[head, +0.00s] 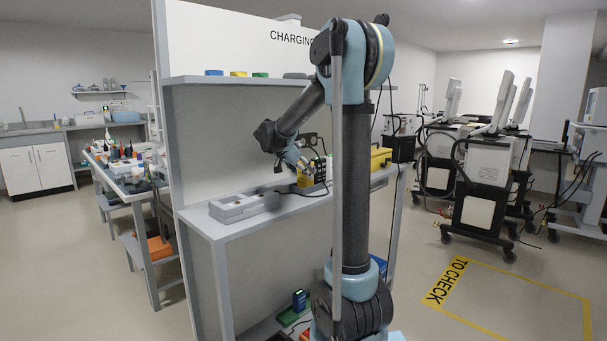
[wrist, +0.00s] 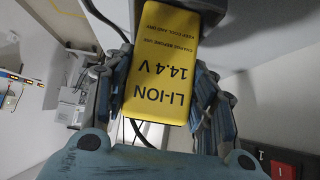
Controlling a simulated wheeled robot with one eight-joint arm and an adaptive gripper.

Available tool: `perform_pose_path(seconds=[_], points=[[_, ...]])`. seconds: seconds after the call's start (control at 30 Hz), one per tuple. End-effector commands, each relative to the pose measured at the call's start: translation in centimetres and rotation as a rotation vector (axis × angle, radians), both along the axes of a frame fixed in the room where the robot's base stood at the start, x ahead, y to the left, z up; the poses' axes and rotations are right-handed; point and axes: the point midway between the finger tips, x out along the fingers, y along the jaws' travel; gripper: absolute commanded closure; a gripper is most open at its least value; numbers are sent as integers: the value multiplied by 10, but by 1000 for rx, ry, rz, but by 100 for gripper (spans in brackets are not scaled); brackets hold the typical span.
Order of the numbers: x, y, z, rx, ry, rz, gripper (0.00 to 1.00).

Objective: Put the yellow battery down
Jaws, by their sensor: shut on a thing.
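The yellow battery (wrist: 163,70), marked LI-ION 14.4 V, lies between the two fingers of my gripper (wrist: 163,105) in the wrist view. The fingers are shut on its sides. The far end of the battery is close to a dark part at the top of that view; I cannot tell if they touch.
A grey unit with round features (head: 244,206) sits on the bench (head: 215,226) to the left. Coloured items line the upper shelf (head: 222,79).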

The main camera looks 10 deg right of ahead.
Motion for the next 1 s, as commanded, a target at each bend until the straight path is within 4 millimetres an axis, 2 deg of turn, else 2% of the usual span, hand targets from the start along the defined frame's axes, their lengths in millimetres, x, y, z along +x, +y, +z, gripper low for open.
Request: perform_pose_path(seconds=[0.27, 0.3, 0.4, 0.77, 1.0], points=[[0, 0, -1, -1, -1, 0, 98], [0, 0, -2, 0, 0, 0, 46], [0, -1, -2, 0, 1, -1, 29], [0, -2, -1, 0, 1, -2, 29], [-12, 15, 17, 0, 0, 0, 29]])
